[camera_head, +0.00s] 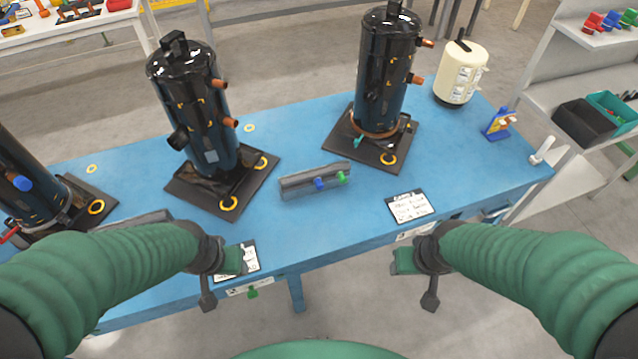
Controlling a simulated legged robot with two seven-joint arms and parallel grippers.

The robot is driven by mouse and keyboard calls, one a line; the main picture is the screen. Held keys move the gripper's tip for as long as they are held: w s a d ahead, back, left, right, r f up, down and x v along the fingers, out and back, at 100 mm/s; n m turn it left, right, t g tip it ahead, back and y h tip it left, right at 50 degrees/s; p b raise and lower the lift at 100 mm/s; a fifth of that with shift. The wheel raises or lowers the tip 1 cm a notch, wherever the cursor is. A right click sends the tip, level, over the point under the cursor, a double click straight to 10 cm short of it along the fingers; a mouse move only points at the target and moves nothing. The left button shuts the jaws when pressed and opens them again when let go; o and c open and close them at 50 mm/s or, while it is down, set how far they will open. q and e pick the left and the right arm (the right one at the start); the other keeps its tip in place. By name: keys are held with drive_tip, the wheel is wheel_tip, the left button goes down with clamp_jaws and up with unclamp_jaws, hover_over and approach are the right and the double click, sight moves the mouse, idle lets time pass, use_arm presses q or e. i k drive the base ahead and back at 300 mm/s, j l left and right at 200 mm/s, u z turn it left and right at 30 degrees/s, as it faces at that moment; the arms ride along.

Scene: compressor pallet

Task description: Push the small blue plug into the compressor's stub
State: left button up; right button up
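A small blue plug (320,184) sits in a grey holder (296,187) on the blue table, beside a green plug (341,178). The black middle compressor (205,120) stands behind and left of the holder, with two copper stubs (228,122) on its right side. Another black compressor (385,70) at the back right has copper stubs (417,79) too. My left gripper (222,278) is over the table's front edge, left of the holder and apart from it. My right gripper (415,278) is in front of the table, right of the holder. Their finger openings are unclear.
A third compressor (28,190) with a blue plug (22,183) is partly cut off at left. A label card (410,206) lies near the front edge. The table (335,222) before the holder is clear.

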sight(318, 181)
drive_tip(key=i+l, duration=0.1)
drive_tip(key=l, duration=0.65)
drive_tip(key=i+l+u, duration=0.15)
drive_tip(key=l, duration=1.3)
